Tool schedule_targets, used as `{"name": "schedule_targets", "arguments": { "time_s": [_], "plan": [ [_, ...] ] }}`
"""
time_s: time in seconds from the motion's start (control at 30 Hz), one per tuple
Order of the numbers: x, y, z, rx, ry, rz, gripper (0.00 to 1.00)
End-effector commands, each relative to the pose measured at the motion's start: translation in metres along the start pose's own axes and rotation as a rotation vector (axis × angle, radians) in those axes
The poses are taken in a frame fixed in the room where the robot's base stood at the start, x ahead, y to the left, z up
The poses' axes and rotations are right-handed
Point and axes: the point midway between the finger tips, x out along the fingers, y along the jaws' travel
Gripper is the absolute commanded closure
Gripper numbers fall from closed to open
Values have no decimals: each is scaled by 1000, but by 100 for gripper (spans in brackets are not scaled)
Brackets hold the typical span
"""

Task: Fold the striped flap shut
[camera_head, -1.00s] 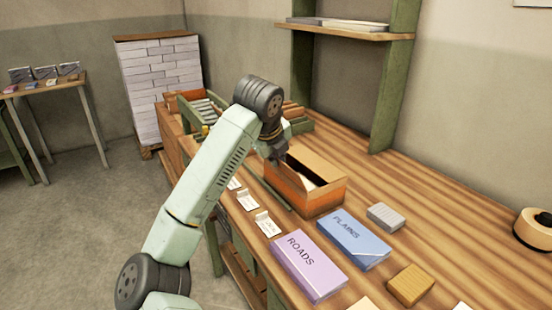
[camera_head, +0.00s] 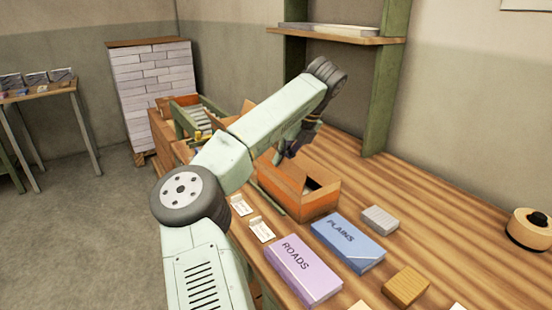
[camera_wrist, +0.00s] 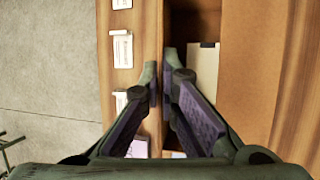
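An open orange-brown box (camera_head: 312,203) stands on the workbench, partly hidden by my arm in the head view. In the wrist view, a broad plain brown panel (camera_wrist: 249,70) lies right of the box's dark opening. I cannot make out stripes on any flap. A pale item (camera_wrist: 204,70) shows inside the opening. My gripper (camera_head: 288,152) is over the box's far left part. In the wrist view, my gripper (camera_wrist: 160,72) has its fingertips nearly together at the opening's left edge, with nothing visible held. Whether they touch the box is unclear.
A purple ROADS box (camera_head: 303,275), a blue PLAINS box (camera_head: 348,241), a grey block (camera_head: 380,219) and a wooden block (camera_head: 408,285) lie nearer on the bench. White cards (camera_head: 262,230) line its left edge. A green shelf post (camera_head: 384,85) rises behind. The bench's right side is mostly clear.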

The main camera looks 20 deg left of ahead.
Motion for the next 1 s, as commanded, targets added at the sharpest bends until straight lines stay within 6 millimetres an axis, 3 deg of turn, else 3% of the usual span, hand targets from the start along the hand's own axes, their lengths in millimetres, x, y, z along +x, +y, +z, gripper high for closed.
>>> {"name": "schedule_targets", "arguments": {
  "time_s": [0.5, 1.0],
  "plan": [
    [3, -27, -3, 173, -5, 416, 100],
    [11, -36, -5, 258, -1, 618, 100]
  ]
}}
